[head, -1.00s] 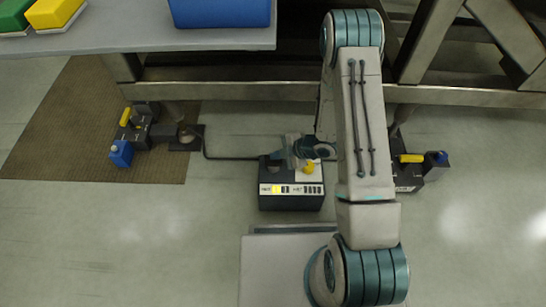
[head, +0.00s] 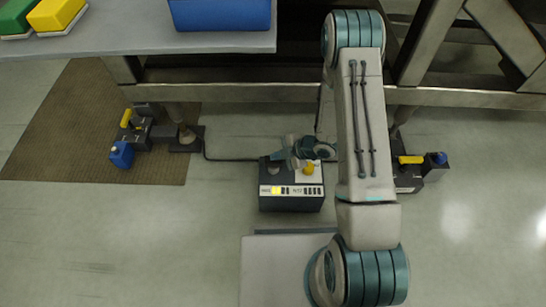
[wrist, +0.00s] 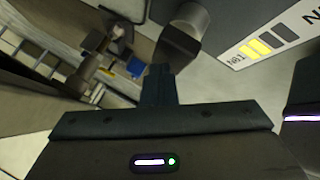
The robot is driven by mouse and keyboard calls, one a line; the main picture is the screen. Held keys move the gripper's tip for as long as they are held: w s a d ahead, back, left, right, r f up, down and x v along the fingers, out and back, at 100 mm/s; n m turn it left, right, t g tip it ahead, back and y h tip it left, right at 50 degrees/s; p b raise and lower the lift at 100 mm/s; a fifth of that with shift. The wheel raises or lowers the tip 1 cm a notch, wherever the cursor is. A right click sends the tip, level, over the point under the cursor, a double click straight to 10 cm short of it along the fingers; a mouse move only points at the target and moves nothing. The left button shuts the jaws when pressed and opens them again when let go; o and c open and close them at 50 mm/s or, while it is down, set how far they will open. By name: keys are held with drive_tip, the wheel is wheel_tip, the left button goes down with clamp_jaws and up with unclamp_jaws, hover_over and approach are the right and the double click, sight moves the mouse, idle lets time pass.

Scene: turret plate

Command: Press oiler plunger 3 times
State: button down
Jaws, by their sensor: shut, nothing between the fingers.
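A dark box (head: 290,201) with a white label strip, likely the oiler, stands on the floor at the middle of the head view. A yellow round knob (head: 309,168) sits on its top at the right. My gripper (head: 289,162) hangs over the box's top, left of the knob. In the wrist view my gripper's fingers (wrist: 160,84) are together and empty. A grey and dark cylinder (wrist: 183,33) is just beyond the fingertips; I cannot tell whether they touch. The label (wrist: 268,42) beside it shows yellow and dark bars. Which part is the plunger is unclear.
A dark line runs from the box to a unit with a blue end (head: 121,155) at the left. A similar unit (head: 410,170) is at the right. A metal frame beam (head: 240,92) spans behind. A grey tabletop (head: 120,35) overhangs at top left.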

drive_tip(key=shift+r+p, duration=0.65)
drive_tip(key=shift+r, duration=0.4)
drive_tip(key=shift+r+p, duration=2)
drive_tip(key=shift+r, duration=0.45)
